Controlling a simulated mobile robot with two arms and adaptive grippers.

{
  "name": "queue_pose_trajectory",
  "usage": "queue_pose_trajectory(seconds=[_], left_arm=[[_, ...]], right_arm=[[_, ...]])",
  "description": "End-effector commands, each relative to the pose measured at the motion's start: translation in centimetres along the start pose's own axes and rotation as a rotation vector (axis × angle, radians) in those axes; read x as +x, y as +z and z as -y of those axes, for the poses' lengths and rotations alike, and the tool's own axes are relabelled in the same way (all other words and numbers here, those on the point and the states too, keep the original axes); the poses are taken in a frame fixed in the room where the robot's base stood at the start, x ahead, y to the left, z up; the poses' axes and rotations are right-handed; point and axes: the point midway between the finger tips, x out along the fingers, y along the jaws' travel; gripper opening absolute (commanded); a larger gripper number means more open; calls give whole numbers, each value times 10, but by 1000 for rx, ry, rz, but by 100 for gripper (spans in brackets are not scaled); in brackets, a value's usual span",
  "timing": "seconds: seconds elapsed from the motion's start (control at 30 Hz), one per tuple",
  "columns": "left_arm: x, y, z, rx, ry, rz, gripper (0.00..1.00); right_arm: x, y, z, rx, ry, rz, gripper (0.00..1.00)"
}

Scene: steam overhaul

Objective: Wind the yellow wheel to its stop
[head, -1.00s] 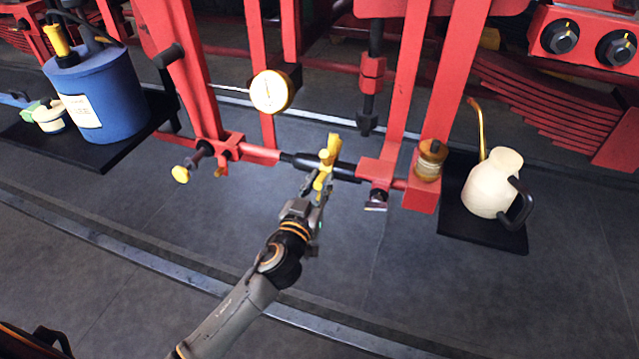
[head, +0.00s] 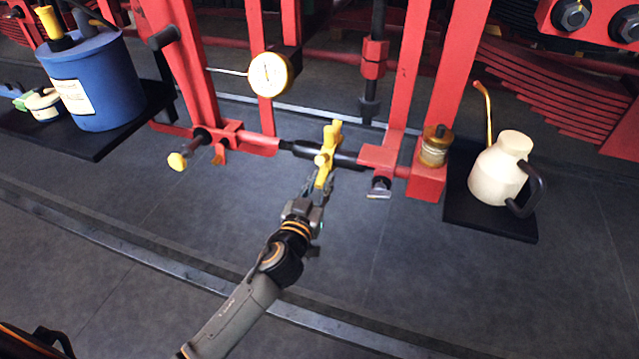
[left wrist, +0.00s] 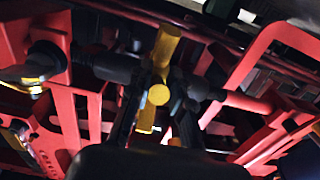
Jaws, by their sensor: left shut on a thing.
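The yellow wheel (head: 327,155) sits on a black horizontal shaft between the red uprights in the head view. It is seen nearly edge-on, with yellow knobs or spokes sticking out. My left gripper (head: 318,183) reaches it from below and is shut on its lower, near part. In the left wrist view the wheel (left wrist: 158,95) is in the middle, one round yellow end facing the camera, with the dark fingers (left wrist: 150,112) on both sides of it. My right gripper is not in view.
A round dial gauge (head: 270,75) is mounted above left of the wheel. A yellow-ended knob (head: 178,161) sticks out at left. A blue canister (head: 95,85) stands on a black shelf at left, a cream oil can (head: 497,172) on one at right. Open floor lies in front.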

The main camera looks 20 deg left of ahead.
Motion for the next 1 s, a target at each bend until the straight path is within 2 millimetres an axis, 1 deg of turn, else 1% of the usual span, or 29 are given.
queue_pose_trajectory(seconds=[0.03, 0.07, 0.4, 0.73, 1.0], left_arm=[[1, 10, 1, -1, -3, 7, 0], [1, 11, 1, -1, -3, 7, 0], [2, 10, 1, 0, -3, 5, 0], [11, 24, 1, -1, -3, 2, 0], [12, 23, 1, 0, -3, 2, 0]], right_arm=[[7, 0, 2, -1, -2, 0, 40], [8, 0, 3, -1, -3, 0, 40], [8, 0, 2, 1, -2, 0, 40], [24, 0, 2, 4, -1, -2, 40], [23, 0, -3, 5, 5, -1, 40]])
